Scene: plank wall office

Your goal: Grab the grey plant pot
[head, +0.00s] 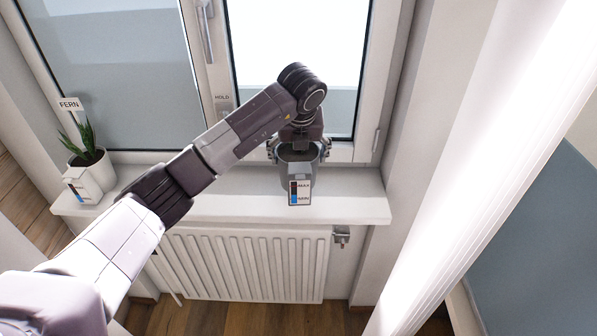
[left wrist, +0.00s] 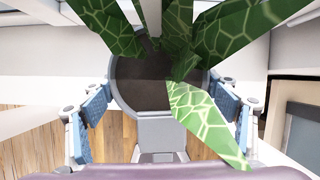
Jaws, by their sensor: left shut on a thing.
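The grey plant pot (head: 284,173) is at the windowsill (head: 232,199), below the right window pane. A gauge tag marked MAX and MIN (head: 299,193) is on its front. My left gripper (head: 299,152) reaches it from above, with one finger on each side of it, shut on the pot. In the left wrist view the round grey pot (left wrist: 124,95) has dark soil and large green leaves (left wrist: 205,120). The blue-padded fingers flank it. I cannot tell whether its base touches the sill. My right gripper is not in view.
A white pot (head: 92,170) with a spiky plant and a FERN sign stands at the sill's left end. A white radiator (head: 245,265) is below the sill. The window handle (head: 207,30) is above. A bright white post (head: 470,150) crosses the right side.

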